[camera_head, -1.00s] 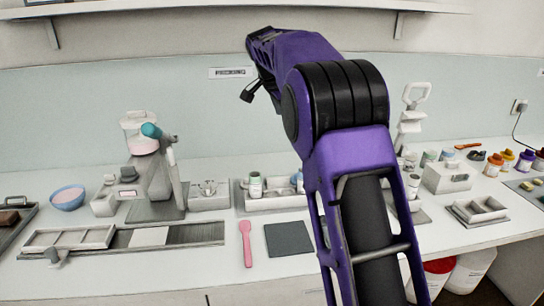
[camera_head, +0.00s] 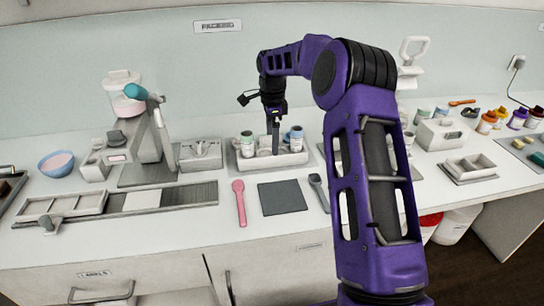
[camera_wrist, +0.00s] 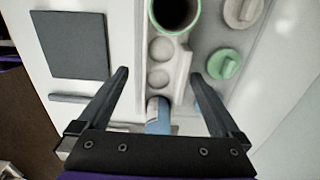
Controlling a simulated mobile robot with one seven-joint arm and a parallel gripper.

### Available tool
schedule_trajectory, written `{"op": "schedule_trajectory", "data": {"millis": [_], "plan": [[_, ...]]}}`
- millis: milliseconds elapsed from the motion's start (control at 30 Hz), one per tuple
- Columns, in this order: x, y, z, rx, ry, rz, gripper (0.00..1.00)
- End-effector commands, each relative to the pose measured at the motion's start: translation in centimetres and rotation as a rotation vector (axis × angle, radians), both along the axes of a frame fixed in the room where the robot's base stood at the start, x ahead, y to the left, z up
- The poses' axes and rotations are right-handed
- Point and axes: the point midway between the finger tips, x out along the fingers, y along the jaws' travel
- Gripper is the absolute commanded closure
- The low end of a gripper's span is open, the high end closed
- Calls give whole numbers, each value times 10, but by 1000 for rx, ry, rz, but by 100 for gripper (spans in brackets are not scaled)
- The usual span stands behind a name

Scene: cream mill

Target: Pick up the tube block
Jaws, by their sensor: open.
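A pale block with round wells (camera_wrist: 160,50), which looks like the tube block, lies below my gripper (camera_wrist: 160,76) in the wrist view. It sits in a pale tray (camera_head: 262,168), between a green-rimmed jar (camera_wrist: 174,12) and a blue jar (camera_wrist: 158,116). My open fingers are on either side of the block's near end and the blue jar, with nothing held between them. In the head view my gripper (camera_head: 274,150) points down over the tray. The fingers partly hide the block there, and I cannot tell their exact height above it.
A dark square mat (camera_head: 282,197), a pink spoon (camera_head: 239,203) and a grey spoon (camera_head: 319,192) lie in front of the tray. Two loose caps, one green (camera_wrist: 224,64), lie beside the block. A stand with a pink container (camera_head: 130,100) is at left.

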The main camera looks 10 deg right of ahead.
Motion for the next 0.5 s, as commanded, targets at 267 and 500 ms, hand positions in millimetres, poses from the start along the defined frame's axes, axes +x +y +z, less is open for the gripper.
{"op": "schedule_trajectory", "data": {"millis": [267, 500], "plan": [[1, 0, -24, 1, 3, 2, 0], [4, 0, -55, 1, 0, 2, 0]]}}
